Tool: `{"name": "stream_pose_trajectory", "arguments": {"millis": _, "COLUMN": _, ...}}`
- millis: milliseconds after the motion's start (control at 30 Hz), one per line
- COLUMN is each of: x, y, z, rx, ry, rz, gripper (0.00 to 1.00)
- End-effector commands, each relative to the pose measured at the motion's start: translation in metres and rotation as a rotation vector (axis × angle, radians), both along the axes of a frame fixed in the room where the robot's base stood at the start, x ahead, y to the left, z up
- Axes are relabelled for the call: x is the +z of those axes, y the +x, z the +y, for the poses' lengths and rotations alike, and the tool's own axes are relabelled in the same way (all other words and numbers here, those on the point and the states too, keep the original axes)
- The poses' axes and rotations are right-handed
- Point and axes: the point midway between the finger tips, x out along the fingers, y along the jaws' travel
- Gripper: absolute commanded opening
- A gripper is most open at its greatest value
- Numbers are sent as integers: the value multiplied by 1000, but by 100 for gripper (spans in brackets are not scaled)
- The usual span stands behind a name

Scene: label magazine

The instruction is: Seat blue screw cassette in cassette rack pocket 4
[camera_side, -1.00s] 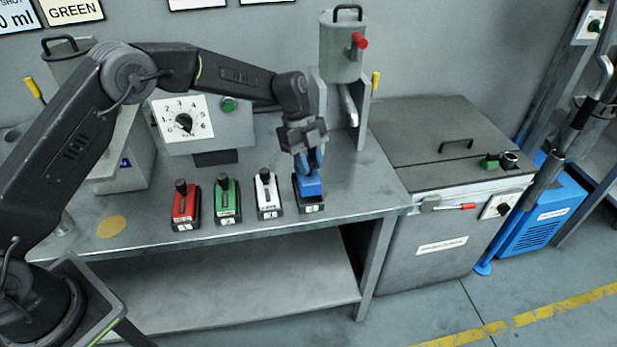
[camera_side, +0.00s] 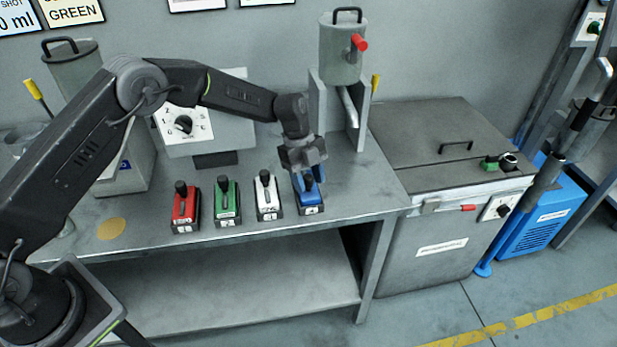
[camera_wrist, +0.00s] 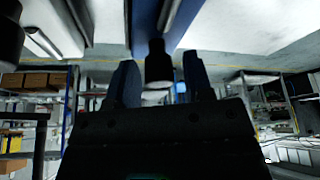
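The blue screw cassette (camera_side: 311,197) sits low in pocket 4 of the cassette rack (camera_side: 311,211), at the right end of the row, its black knob standing up. It looks level with its neighbours. My gripper (camera_side: 306,171) is right above it, pointing down. In the wrist view my gripper (camera_wrist: 160,82) has its two fingers apart on either side of the black knob, with gaps showing between fingers and knob. The blue cassette body (camera_wrist: 143,25) shows beyond it. The cassette's underside is hidden.
Red (camera_side: 185,207), green (camera_side: 227,202) and white (camera_side: 267,199) cassettes stand in pockets to the left. A grey dispenser with a red knob (camera_side: 343,50) stands behind on the bench. The bench top (camera_side: 365,190) to the right is clear.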

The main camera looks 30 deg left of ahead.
Motion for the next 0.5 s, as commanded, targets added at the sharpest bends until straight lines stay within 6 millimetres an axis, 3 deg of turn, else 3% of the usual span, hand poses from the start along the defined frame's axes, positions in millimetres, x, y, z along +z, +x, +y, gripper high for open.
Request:
{"name": "stream_pose_trajectory", "arguments": {"millis": 300, "x": 3, "y": 0, "z": 0, "rx": 0, "ry": 0, "rz": -1, "gripper": 51}}
{"name": "stream_pose_trajectory", "arguments": {"millis": 500, "x": 27, "y": 5, "z": 9, "rx": 2, "ry": -1, "rz": -6, "gripper": 51}}
